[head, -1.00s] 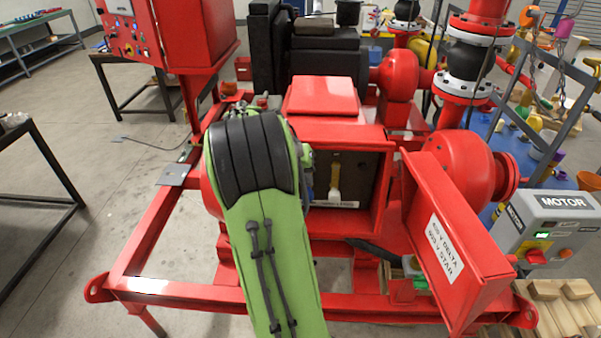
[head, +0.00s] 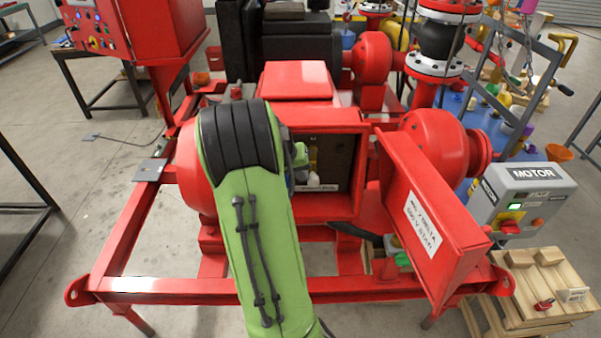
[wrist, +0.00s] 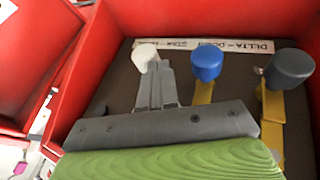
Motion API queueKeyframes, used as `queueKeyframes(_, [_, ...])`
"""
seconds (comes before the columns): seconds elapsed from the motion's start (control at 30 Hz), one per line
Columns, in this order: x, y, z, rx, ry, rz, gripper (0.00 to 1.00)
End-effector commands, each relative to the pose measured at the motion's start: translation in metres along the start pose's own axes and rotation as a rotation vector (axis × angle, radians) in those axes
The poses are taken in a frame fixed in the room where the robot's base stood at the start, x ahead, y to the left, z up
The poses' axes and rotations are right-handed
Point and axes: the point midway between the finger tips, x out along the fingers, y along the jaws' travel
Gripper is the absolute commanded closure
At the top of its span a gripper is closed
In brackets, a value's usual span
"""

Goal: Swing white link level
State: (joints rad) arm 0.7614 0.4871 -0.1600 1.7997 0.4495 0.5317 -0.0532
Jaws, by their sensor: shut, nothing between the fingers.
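In the wrist view, the white link's rounded white knob (wrist: 146,54) stands at the left of a row inside the red box. My gripper (wrist: 157,72) is shut and empty, its narrow grey fingers just beside and below the white knob. I cannot tell whether they touch it. The fingers and grey gripper body hide most of the white link's bar. In the head view, a white end (head: 312,179) on a yellow bar shows inside the open box, and my arm hides the gripper.
A blue knob (wrist: 207,63) and a dark grey knob (wrist: 289,68) on yellow bars stand to the right. A printed label strip (wrist: 240,46) runs behind them. Red box walls enclose the space; the open red door (head: 430,225) juts out at right.

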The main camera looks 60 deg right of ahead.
Motion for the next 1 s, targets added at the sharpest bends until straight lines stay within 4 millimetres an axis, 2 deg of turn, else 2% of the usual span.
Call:
queueKeyframes(0.57, [0.007, 0.002, 0.003, -0.052, 0.012, 0.134, 1.00])
queueKeyframes(1.0, [0.020, 0.016, 0.006, -0.179, 0.052, 0.490, 1.00])
